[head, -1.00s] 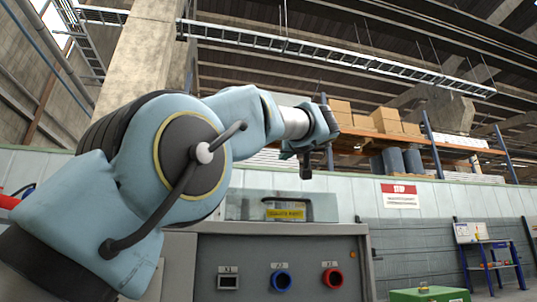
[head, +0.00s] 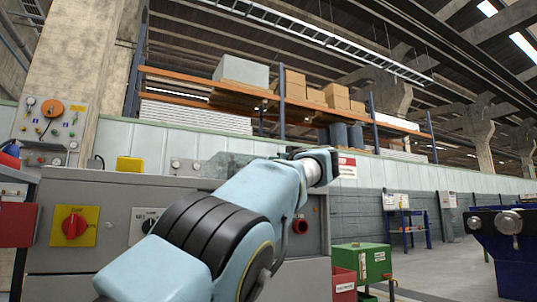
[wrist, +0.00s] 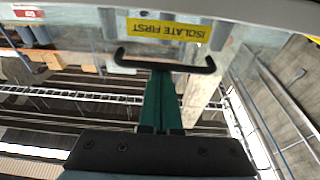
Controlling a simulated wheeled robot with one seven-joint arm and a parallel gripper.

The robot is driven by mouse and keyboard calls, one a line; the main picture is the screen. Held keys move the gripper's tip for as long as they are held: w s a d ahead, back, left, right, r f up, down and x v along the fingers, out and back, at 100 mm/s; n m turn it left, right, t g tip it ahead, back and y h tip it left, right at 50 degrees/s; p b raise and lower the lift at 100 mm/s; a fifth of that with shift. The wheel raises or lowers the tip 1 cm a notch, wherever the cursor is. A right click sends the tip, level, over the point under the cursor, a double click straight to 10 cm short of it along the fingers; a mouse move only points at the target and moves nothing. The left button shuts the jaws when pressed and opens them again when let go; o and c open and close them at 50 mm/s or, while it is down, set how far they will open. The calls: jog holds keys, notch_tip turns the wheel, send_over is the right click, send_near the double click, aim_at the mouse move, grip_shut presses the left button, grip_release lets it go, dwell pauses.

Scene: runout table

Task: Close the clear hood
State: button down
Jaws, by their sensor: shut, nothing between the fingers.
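The clear hood (wrist: 103,45) is at the top of the wrist view, a see-through panel. Its yellow "ISOLATE FIRST" label (wrist: 170,29) appears upside down. A black bar handle (wrist: 203,70) with bent ends is below the label. My gripper (wrist: 162,73) has green fingers shut together with nothing between them. The fingertips overlap the middle of the handle in the picture; I cannot tell whether they touch it. In the head view my arm hides the gripper and most or all of the hood area. The hood's angle is not clear.
The grey machine front (head: 110,185) carries a red knob on a yellow plate (head: 75,226) and a red round port (head: 301,224). A green cabinet (head: 362,263) and red bin (head: 343,284) stand to the right. A blue bench (head: 505,245) is at far right, with open floor between.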

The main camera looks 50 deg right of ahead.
jog(key=shift+d+f, duration=0.15)
jog(key=shift+f, duration=1.15)
jog(key=shift+s+f, duration=0.1)
jog(key=s+a+b, duration=0.5)
jog(key=s+b, duration=0.1)
jog(key=s, duration=0.3)
jog(key=shift+s+a, duration=0.15)
jog(key=shift+s, duration=0.15)
